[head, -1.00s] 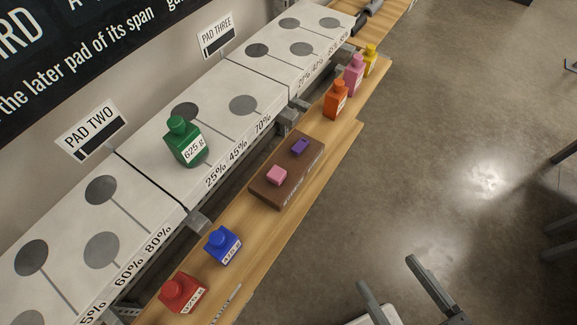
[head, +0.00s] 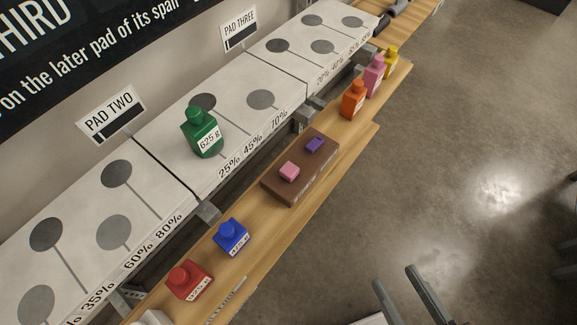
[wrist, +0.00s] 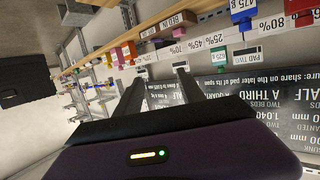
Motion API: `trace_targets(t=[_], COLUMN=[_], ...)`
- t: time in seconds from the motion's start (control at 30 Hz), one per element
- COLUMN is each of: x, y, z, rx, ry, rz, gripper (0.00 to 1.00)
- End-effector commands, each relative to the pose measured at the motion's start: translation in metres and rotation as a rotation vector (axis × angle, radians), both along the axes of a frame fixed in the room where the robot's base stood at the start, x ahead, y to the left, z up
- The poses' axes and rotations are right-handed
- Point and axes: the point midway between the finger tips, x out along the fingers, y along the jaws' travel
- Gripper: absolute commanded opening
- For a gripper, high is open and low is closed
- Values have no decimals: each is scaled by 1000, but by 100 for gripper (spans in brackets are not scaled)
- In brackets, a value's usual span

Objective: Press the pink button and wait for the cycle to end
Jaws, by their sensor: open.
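The pink button (head: 289,171) sits on a brown block (head: 300,190) on the wooden shelf, beside a purple button (head: 315,144). Nothing touches the pink button. My gripper (head: 396,284) shows at the bottom right of the head view, over the floor and well away from the block. Its two fingers are apart with nothing between them. In the wrist view my gripper (wrist: 159,80) is also open and empty, facing the wall sign and the labelled pads, which look upside down.
Red (head: 188,280) and blue (head: 231,237) bottles stand nearer on the shelf. Orange (head: 354,99), pink (head: 374,75) and yellow (head: 390,62) bottles stand beyond the block. A green bottle (head: 202,133) stands on a white pad behind. The floor (head: 470,150) at right is clear.

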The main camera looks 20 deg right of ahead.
Motion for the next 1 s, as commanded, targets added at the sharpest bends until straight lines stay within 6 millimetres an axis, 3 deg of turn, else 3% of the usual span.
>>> trace_targets(t=[0.03,0.2,0.23,1.0], x=[0,0,0,0], y=[0,0,0,0], z=[0,0,0,0], rx=[0,0,0,0], ry=[0,0,0,0], rz=[0,0,0,0], gripper=[35,1,0,0])
